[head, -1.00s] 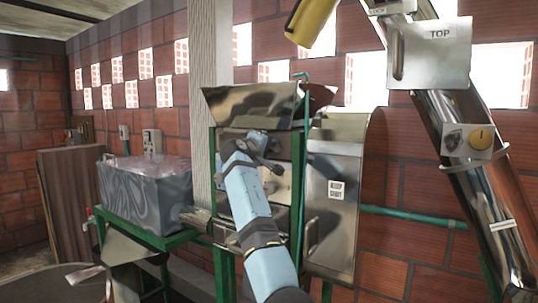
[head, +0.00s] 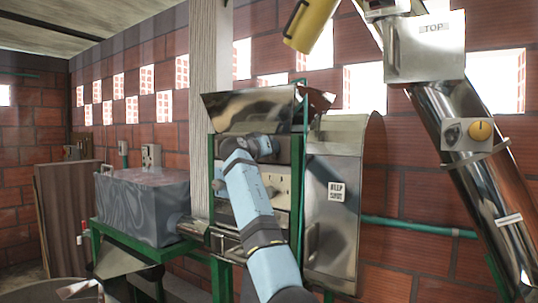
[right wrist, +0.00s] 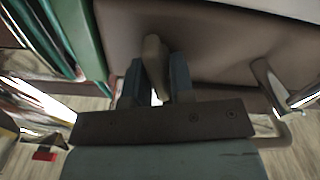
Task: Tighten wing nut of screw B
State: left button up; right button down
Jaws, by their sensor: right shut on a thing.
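The steel pulper (head: 285,182) stands in the middle of the head view, in a green frame under a flared hopper (head: 250,108). My right arm reaches up in front of its front plate, and its wrist hides part of it. In the right wrist view my right gripper (right wrist: 154,76) is shut on a small grey-beige piece (right wrist: 154,55), like a wing nut's wing, close to a smooth metal face (right wrist: 215,45). The thread behind it is hidden. No letter shows, so I cannot tell which screw it belongs to. My left gripper is out of view.
A steel cover with a label (head: 335,190) stands right of the pulper. A grey box (head: 143,205) sits on a green stand at left. A slanted steel tube (head: 470,160) with a yellow knob rises at right. A bent metal handle (right wrist: 275,88) is right of my gripper.

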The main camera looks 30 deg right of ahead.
jog(key=m+b, duration=0.1)
jog(key=m, duration=0.1)
jog(key=shift+f+m, duration=0.15)
jog(key=shift+m, duration=0.15)
jog(key=shift+s+m, duration=0.1)
jog(key=shift+m, duration=0.3)
jog(key=c, duration=1.1)
grip_release()
jog(key=b+v, duration=0.3)
jog(key=v, duration=1)
jog(key=shift+s+a, duration=0.1)
jog(key=shift+a, duration=0.25)
